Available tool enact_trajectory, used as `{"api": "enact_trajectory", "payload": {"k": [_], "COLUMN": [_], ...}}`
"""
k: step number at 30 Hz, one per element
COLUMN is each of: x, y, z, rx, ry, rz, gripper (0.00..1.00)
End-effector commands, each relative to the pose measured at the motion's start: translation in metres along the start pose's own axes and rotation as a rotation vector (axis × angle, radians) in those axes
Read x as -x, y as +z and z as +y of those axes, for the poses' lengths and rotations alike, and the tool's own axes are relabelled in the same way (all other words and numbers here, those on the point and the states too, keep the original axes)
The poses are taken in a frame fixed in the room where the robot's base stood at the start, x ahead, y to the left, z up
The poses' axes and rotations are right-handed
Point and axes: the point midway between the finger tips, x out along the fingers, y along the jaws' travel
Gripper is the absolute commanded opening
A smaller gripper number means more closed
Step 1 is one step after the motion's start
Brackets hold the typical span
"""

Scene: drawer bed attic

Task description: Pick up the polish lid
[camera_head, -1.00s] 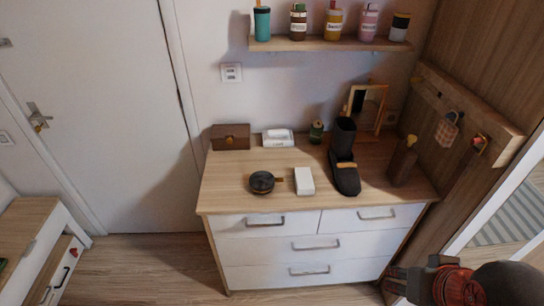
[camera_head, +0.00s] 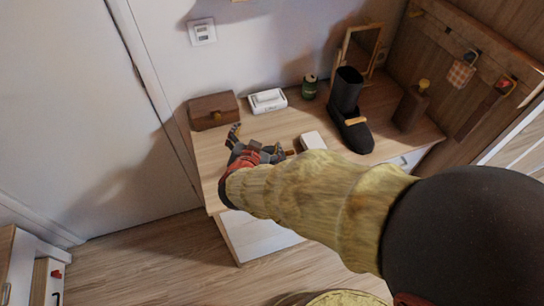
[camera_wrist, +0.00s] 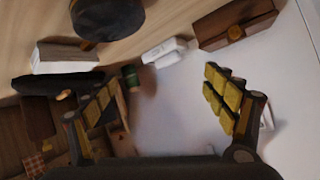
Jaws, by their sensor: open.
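A round dark tin with a black top, which looks like the polish tin and its lid (camera_wrist: 108,18), shows at the top edge of the wrist view, partly cut off. It is on the wooden dresser top, beyond my fingertips and apart from them. In the head view, my gripper (camera_head: 258,142) is over the front left of the dresser and hides most or all of the tin. In the wrist view my gripper (camera_wrist: 160,88) is open, its yellow-padded fingers wide apart with nothing between them. I cannot tell whether the lid is separate from the tin.
On the dresser top (camera_head: 290,122) are a white box (camera_head: 312,141), a brown box (camera_head: 213,110), a white tissue-like pack (camera_head: 267,101), a green jar (camera_head: 309,87), a black boot (camera_head: 346,105), a framed mirror (camera_head: 362,46) and a brown bottle (camera_head: 412,105). A wall rack (camera_head: 470,48) stands right.

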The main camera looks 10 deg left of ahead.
Motion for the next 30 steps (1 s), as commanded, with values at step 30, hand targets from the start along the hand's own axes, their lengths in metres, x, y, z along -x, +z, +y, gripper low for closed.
{"api": "enact_trajectory", "payload": {"k": [30], "x": [-0.042], "y": [0.071], "z": [0.058], "rx": [0.161], "ry": [0.301], "rz": [0.159], "gripper": [0.97]}}
